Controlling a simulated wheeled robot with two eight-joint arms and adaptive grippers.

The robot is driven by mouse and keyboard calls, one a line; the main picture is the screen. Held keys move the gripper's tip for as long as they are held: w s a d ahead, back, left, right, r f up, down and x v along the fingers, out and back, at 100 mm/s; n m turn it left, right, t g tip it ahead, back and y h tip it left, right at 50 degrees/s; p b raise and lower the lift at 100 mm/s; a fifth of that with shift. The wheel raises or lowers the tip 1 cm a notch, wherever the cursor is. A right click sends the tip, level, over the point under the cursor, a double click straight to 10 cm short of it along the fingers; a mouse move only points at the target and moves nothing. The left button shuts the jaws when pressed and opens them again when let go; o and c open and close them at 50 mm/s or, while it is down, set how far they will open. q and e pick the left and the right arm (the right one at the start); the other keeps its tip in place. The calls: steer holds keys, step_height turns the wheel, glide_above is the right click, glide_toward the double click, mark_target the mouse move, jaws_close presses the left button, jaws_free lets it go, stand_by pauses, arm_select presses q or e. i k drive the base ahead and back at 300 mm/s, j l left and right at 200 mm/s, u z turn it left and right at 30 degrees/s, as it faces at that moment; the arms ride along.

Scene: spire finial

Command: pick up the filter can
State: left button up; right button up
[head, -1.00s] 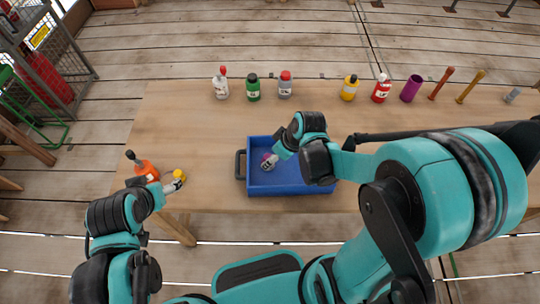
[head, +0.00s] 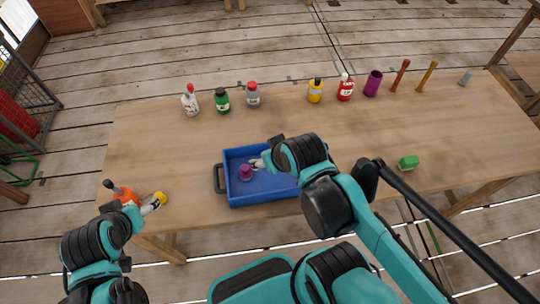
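No label marks a filter can, so I cannot tell which object it is. A small purple object (head: 246,173) stands in the blue tray (head: 262,198). My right gripper (head: 256,163) is over the tray, just right of and behind the purple object, apart from it. Its fingers look spread and empty, though small in the picture. A small yellow object (head: 160,198) is at the fingertips of my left gripper (head: 152,205), at the table's front left. I cannot tell if those fingers hold it. An orange bottle with a dark top (head: 124,194) is just left of it.
Along the back stand a white bottle (head: 190,103), green bottle (head: 222,101), grey bottle (head: 253,95), yellow bottle (head: 315,91), red bottle (head: 345,88) and purple cylinder (head: 373,83). A green block (head: 408,162) lies at right. The table (head: 170,145) is clear between.

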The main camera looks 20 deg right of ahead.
mark_target(360, 163)
steer(key=z, duration=2)
steer(key=i+l+u, duration=0.4)
steer(key=l+u, duration=0.2)
steer(key=i+l+u, duration=0.25)
steer(key=l, duration=0.25)
steer(key=k+j, duration=0.05)
steer(key=k, duration=0.05)
